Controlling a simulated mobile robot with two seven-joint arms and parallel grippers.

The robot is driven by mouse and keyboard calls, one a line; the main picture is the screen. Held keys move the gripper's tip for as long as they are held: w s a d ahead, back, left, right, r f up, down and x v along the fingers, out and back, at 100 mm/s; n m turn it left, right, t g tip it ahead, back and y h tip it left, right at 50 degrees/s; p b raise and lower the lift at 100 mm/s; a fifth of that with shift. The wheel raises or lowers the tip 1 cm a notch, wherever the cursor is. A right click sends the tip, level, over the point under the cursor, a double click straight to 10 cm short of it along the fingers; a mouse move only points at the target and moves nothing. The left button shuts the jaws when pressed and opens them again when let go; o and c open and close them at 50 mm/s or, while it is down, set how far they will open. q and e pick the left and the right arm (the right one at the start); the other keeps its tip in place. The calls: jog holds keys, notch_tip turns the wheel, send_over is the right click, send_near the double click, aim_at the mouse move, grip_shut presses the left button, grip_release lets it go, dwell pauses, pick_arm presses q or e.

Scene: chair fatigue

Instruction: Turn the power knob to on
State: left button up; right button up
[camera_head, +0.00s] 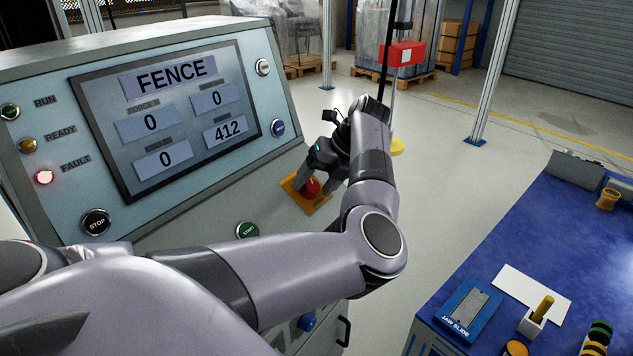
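The grey control console (215,195) stands at left, its screen (165,110) reading FENCE. A blue knob (307,321) shows on the console's lower front, partly hidden by my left arm. A small white round control (263,67) and a small blue one (278,128) sit at the panel's right edge. I cannot read which is the power knob. My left gripper (320,186) is at the red mushroom button (310,188) on its yellow plate (290,190). Its fingers are beside the button; whether they touch it is unclear. My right gripper is out of view.
The red FAULT lamp (44,177) is lit. A blue-topped bench (540,240) with fixtures stands at right. Bare floor (440,160) lies between.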

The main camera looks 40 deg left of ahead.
pick_arm(q)
jog(key=v, duration=0.7)
dwell(0.5)
